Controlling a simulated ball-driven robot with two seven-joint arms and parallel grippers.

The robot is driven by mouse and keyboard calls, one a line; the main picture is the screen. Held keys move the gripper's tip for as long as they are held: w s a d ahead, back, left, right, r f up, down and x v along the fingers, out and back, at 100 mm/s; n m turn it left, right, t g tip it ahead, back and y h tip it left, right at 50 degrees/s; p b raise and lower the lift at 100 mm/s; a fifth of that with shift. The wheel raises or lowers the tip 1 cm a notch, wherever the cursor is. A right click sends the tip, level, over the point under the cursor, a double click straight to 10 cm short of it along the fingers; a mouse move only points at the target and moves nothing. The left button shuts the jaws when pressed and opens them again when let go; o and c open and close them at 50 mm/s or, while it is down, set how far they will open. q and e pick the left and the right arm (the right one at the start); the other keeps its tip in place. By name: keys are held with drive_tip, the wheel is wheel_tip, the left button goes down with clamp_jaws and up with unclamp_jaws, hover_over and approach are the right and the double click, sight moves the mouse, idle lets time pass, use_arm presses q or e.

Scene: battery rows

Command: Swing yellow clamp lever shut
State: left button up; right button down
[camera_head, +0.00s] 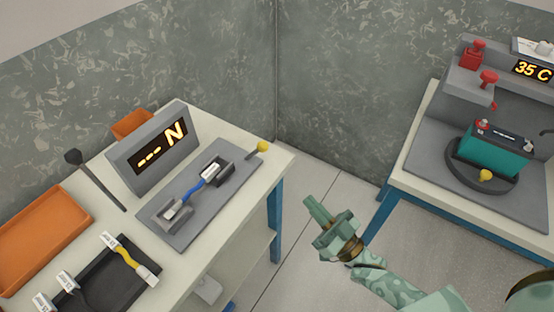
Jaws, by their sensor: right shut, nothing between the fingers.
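Two yellow knobs show. One yellow-knobbed lever (263,146) stands at the far right end of the grey plate (184,231) on the left bench; its short stem reaches toward the dark grey block (222,168) there. Another yellow knob (485,175) sits on the front of the dark round base under the teal battery (494,157) on the right bench. I cannot tell from the picture whether either clamp is closed. My right gripper (313,204) is shut and empty, over the floor gap between the benches, apart from both knobs. My left gripper is out of view.
A blue cable (201,190) spans the plate's two blocks. Behind it stands a display (155,151) reading "--- N". A black tray (98,277) holds tagged cables, beside an orange tray (39,236). Red-handled parts (489,78) stand above the battery. The floor between benches is clear.

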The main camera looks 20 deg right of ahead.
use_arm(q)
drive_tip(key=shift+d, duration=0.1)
use_arm(e)
drive_tip(key=shift+w, duration=0.1)
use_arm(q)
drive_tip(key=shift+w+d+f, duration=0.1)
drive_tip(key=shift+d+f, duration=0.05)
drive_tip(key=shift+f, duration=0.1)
use_arm(e)
approach(255, 152)
drive_tip(key=w+r, duration=0.2)
drive_tip(key=r, duration=0.1)
drive_tip(key=w+r, duration=0.1)
drive_tip(key=shift+w+a+r, duration=0.1)
drive_tip(key=shift+a+r, duration=0.2)
drive_tip(key=shift+r, duration=0.05)
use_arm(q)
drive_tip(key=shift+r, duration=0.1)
